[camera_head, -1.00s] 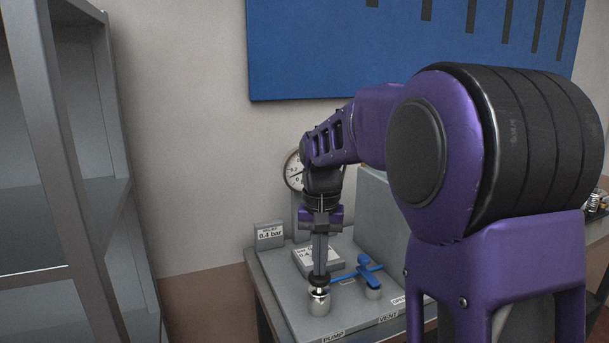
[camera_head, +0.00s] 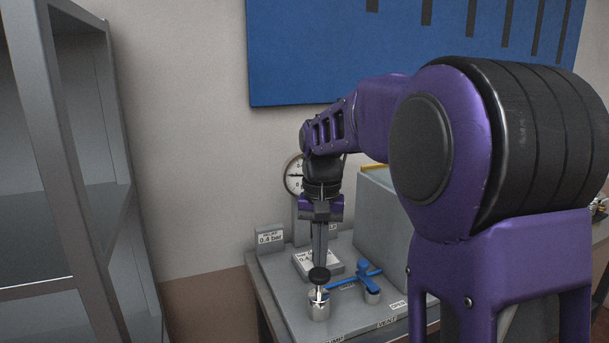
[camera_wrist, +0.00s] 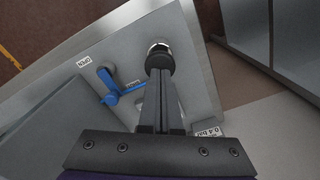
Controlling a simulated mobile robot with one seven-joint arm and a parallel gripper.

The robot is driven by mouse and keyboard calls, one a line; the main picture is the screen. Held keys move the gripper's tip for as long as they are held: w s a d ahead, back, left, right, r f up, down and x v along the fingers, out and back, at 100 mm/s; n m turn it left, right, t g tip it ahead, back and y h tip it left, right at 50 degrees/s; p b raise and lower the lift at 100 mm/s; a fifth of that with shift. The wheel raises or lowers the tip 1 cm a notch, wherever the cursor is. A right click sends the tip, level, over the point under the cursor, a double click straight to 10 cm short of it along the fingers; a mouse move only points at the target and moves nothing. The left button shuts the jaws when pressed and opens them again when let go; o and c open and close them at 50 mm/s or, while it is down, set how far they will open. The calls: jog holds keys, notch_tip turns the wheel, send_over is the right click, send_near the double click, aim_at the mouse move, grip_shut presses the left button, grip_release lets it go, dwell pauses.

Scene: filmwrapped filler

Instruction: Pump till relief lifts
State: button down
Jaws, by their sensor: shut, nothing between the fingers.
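The pump (camera_head: 318,308) is a short silver cylinder at the front left of a grey panel. Its black knob (camera_head: 318,274) stands raised on a thin rod. My gripper (camera_head: 319,262) is shut and points down, its fingertips at or just above the knob; I cannot tell if they touch. In the wrist view the fingers (camera_wrist: 160,82) reach over the knob (camera_wrist: 159,62). A round gauge (camera_head: 293,175) is partly hidden by my wrist; its reading is unclear. I cannot make out the relief part, perhaps behind my arm.
A blue vent handle (camera_head: 366,272) sits right of the pump, also in the wrist view (camera_wrist: 108,84). A grey box (camera_head: 378,215) stands behind it. A grey shelf (camera_head: 75,150) is at left. A blue board (camera_head: 330,60) hangs above.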

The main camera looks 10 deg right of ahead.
aim_at(320, 272)
dwell(1.2)
dwell(0.5)
dwell(1.1)
jog(key=shift+f, duration=0.1)
dwell(0.4)
jog(key=shift+f+b, duration=1.35)
jog(key=shift+f, duration=0.85)
jog(key=shift+r+p, duration=1.4)
jog(key=shift+r, duration=0.95)
